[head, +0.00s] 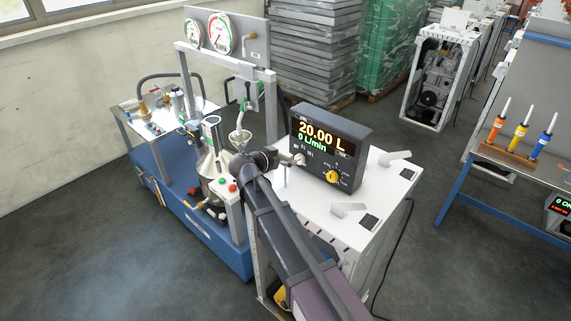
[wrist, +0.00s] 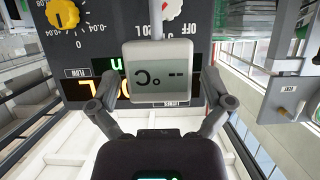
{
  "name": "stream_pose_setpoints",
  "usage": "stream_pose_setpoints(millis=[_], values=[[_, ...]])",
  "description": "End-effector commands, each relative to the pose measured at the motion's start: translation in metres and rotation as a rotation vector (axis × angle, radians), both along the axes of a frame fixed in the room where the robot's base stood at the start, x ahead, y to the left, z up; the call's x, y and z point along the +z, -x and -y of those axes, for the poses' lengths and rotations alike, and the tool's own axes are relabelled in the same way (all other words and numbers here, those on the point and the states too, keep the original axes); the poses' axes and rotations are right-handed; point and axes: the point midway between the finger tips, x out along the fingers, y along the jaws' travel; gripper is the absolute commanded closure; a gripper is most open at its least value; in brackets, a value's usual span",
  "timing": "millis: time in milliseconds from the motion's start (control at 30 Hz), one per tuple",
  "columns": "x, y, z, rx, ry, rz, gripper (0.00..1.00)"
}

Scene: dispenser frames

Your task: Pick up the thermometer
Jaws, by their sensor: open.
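The thermometer (wrist: 160,72) is a light grey block with an LCD showing "°C" and dashes, upside down in the wrist view. My gripper (wrist: 158,84) is open, with one finger on each side of the block. I cannot tell whether the fingers touch it. In the head view my arm reaches to the dispenser's display unit (head: 345,135), and the thermometer cannot be made out clearly there.
The display unit reads 20.00 L and stands on a white cabinet (head: 385,200). A blue-based rig (head: 215,235) with two gauges (head: 217,33) is at left. Several coloured tubes with white nozzles (head: 520,137) stand on a table at right. The floor between is clear.

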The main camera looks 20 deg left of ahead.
Motion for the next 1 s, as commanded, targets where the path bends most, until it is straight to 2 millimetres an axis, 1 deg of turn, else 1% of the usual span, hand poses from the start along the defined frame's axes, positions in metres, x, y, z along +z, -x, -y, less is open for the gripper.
stream_pose_setpoints(millis=[100,600,667,700,767,800,833,867,933,967,1000], values=[[-0.0013,-0.0030,0.0017,-0.001,0.000,0.000,0.00],[-0.0008,-0.0033,0.0025,-0.002,0.001,0.000,0.00],[-0.0008,-0.0033,0.0024,-0.002,0.001,0.000,0.18],[-0.0008,-0.0032,0.0024,-0.002,0.001,0.000,0.30],[-0.0008,-0.0032,0.0024,-0.002,0.001,0.000,0.48],[-0.0008,-0.0032,0.0024,-0.002,0.001,0.000,0.59],[-0.0008,-0.0032,0.0024,-0.002,0.001,0.000,0.68],[-0.0008,-0.0032,0.0024,-0.002,0.001,0.000,0.74],[-0.0008,-0.0032,0.0024,-0.002,0.001,0.000,0.74],[-0.0008,-0.0032,0.0024,-0.002,0.001,0.000,0.82],[-0.0008,-0.0031,0.0024,-0.002,0.001,0.000,0.82]])
